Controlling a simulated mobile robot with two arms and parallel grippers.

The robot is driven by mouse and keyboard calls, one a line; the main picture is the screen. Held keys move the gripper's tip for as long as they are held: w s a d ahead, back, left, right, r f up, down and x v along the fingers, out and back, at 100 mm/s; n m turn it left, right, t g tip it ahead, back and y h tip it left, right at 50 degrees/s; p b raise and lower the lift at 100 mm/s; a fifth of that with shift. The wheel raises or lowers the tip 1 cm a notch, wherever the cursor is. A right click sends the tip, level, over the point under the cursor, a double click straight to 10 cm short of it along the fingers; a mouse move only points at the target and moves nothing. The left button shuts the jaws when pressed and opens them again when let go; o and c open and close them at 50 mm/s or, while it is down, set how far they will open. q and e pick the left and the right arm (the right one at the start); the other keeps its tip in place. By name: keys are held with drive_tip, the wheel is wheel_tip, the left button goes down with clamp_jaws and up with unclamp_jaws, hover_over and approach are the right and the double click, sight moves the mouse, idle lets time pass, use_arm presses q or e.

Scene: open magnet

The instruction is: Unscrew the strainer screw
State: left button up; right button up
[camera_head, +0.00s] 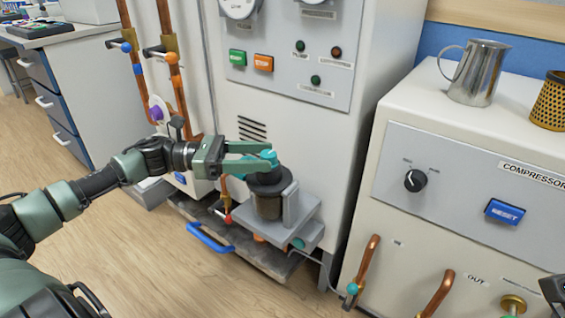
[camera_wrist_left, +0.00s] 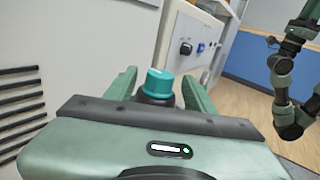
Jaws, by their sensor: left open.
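The teal strainer screw (camera_head: 269,155) sits on top of the dark strainer body (camera_head: 268,204), which stands in a grey bracket at the front of the tall machine. My left gripper (camera_head: 264,160) is open at the screw, its green fingers reaching in from the left. In the left wrist view the screw's teal cap (camera_wrist_left: 159,82) stands between the two spread fingers, with visible space beside it. Whether a finger touches the screw's far side is hidden. Part of my right arm (camera_wrist_left: 290,85) shows at the right of the left wrist view; its jaw state is unclear.
A compressor cabinet (camera_head: 455,190) stands to the right, with a metal pitcher (camera_head: 478,73) and a brass mesh basket (camera_head: 551,103) on top. Copper pipes with coloured valves (camera_head: 165,58) run up behind my left arm. A blue handle (camera_head: 209,238) is below the strainer. Open floor lies in front.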

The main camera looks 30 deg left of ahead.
use_arm(q)
drive_tip(key=shift+b+x, duration=0.65)
drive_tip(key=shift+x, duration=1.9)
clamp_jaws()
